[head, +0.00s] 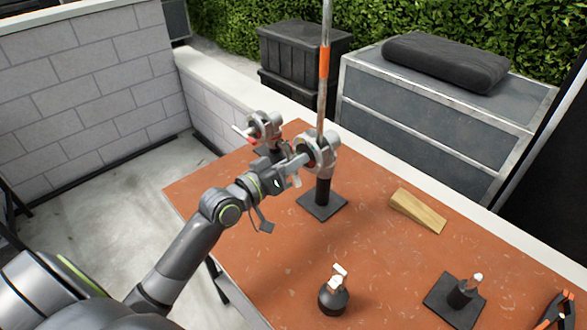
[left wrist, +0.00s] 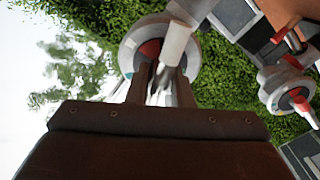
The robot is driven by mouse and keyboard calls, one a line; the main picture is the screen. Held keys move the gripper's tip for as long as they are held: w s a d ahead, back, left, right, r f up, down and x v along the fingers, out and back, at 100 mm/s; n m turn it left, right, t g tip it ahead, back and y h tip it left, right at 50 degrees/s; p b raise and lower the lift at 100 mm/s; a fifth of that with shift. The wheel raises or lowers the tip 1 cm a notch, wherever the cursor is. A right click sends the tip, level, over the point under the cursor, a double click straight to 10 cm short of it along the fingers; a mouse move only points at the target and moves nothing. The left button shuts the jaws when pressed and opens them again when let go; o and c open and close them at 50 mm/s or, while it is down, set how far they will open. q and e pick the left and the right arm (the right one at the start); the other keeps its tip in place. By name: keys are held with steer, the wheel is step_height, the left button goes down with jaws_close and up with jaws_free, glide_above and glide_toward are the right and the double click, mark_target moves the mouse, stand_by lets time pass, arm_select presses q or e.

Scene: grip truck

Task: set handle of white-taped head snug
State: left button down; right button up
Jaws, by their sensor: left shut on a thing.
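A silver-grey grip head (head: 325,148) stands on a black post with a square base (head: 322,203) on the table. An upright rod (head: 325,95) with an orange band passes by or through this head. My left gripper (head: 292,168) is at the head's left side, shut on its handle. In the left wrist view the fingers (left wrist: 160,85) close at the head's round disc (left wrist: 135,48), with a pale cylinder (left wrist: 178,45) just above them. A second head (head: 265,128) stands behind to the left, with a red part. I cannot make out white tape clearly on either.
The rust-red table (head: 265,265) carries a wooden wedge (head: 418,210), a black round-based piece (head: 334,298), a square base with short post (head: 460,295) and an orange-black tool (head: 556,312). Black cases (head: 300,55) stand behind. The front middle is mostly clear.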

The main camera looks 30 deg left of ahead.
arm_select(q)
steer(key=m+b, duration=0.3)
steer(key=m, duration=0.1)
steer(key=shift+f+m, duration=0.15)
steer(key=shift+m, duration=0.25)
stand_by(0.4)
steer(key=c, duration=1.3)
jaws_free()
steer(key=shift+s+a, duration=0.15)
steer(key=shift+s, duration=0.3)
steer(key=p+v, duration=0.5)
steer(key=v, duration=1.1)
steer(key=shift+s+p, duration=0.3)
steer(key=shift+p, duration=0.05)
